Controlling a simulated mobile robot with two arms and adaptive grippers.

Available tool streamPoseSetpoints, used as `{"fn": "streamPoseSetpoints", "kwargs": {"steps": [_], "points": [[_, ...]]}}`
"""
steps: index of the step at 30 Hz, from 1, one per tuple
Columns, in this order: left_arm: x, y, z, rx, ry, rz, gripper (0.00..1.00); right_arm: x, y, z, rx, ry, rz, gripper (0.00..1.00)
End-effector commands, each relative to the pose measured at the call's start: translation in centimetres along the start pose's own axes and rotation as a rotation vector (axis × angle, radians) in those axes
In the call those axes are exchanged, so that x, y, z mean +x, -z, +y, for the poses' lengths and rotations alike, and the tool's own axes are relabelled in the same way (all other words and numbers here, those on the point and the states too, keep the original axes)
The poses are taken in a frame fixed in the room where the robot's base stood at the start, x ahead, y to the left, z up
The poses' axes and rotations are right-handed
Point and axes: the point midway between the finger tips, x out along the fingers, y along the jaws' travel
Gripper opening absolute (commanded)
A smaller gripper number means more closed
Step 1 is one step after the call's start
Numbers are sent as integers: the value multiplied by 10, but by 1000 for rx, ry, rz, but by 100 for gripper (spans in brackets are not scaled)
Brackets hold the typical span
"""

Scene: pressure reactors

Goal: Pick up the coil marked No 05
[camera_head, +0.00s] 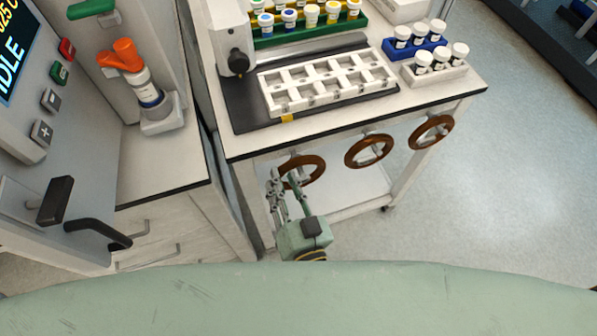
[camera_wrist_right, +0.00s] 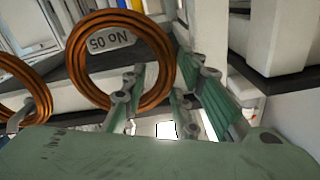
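A copper-brown coil (camera_head: 318,166) hangs at the left of a row of three on the table's front edge. In the right wrist view it is the large coil (camera_wrist_right: 75,66), and an upside-down label (camera_wrist_right: 110,42) reading No 05 shows through it. My right gripper (camera_head: 282,178) is at this coil's left side in the head view. In the wrist view its fingers (camera_wrist_right: 165,78) are apart, with the coil's rim showing between them. I cannot tell whether they touch it. My left gripper is not in view.
Two more coils hang to the right, a middle one (camera_head: 350,158) and a right one (camera_head: 416,141). The table (camera_head: 440,98) above holds a white rack (camera_head: 300,103) and several capped vials. A cabinet (camera_head: 165,172) stands close on the left. Floor is free at right.

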Motion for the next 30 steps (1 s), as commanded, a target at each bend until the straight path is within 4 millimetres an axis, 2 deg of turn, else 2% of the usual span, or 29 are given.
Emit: {"fn": "streamPoseSetpoints", "kwargs": {"steps": [1, 8, 21, 27, 30], "points": [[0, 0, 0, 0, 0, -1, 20, 0, 0, 0, 0, 0, 0, 20], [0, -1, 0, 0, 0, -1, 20, 0, 0, 0, 0, 0, -1, 0], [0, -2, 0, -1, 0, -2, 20, 0, 0, 0, 1, -1, -2, 0], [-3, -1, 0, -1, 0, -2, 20, 0, 16, -5, 3, -2, 0, 0], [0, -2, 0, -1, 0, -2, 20, -19, 11, -4, 0, -1, -6, 0]]}}
